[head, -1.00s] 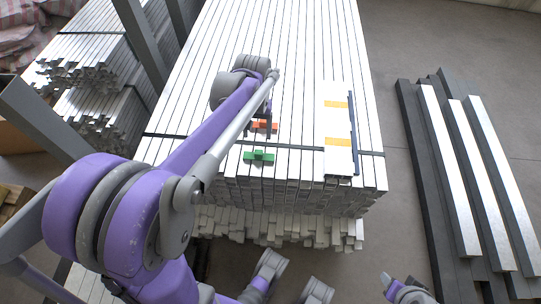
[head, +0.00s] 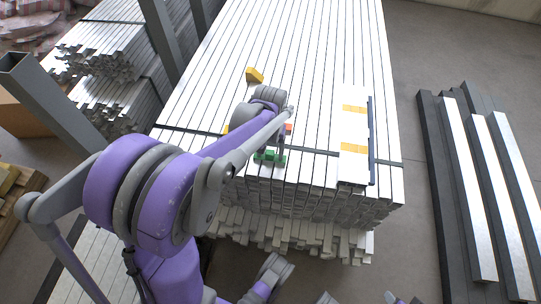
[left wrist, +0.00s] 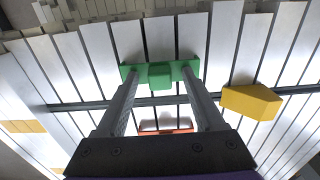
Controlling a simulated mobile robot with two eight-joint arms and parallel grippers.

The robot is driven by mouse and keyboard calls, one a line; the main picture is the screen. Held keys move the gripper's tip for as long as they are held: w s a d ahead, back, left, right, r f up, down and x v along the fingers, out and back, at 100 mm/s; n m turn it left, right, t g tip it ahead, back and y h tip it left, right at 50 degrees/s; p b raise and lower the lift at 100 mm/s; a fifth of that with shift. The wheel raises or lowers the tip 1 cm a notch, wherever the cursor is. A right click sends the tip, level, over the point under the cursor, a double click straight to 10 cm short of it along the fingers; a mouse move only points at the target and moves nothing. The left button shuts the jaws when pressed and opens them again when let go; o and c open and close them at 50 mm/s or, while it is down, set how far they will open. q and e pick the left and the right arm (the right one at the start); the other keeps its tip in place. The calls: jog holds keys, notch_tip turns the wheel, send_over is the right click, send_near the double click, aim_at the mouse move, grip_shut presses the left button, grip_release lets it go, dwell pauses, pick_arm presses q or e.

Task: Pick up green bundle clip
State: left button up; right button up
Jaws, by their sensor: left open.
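The green bundle clip (head: 268,156) lies near the front end of the stacked metal bars, beside the dark strap. It also shows in the left wrist view (left wrist: 160,75), as a bar with a raised middle block. My left gripper (head: 272,154) is over the clip. In the left wrist view its two fingers (left wrist: 160,78) are apart, with tips on either side of the middle block. I cannot tell whether they touch it. My arm hides part of the clip's surroundings in the head view.
An orange clip (left wrist: 165,131) lies close behind the green one. A yellow block (head: 254,75) lies farther back on the bars. A white panel with yellow bands (head: 354,125) lies to the right. The strap (head: 320,152) crosses the bars. Grey posts (head: 60,115) stand at left.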

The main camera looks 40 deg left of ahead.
pick_arm(q)
jog(key=shift+c, duration=0.3)
grip_shut()
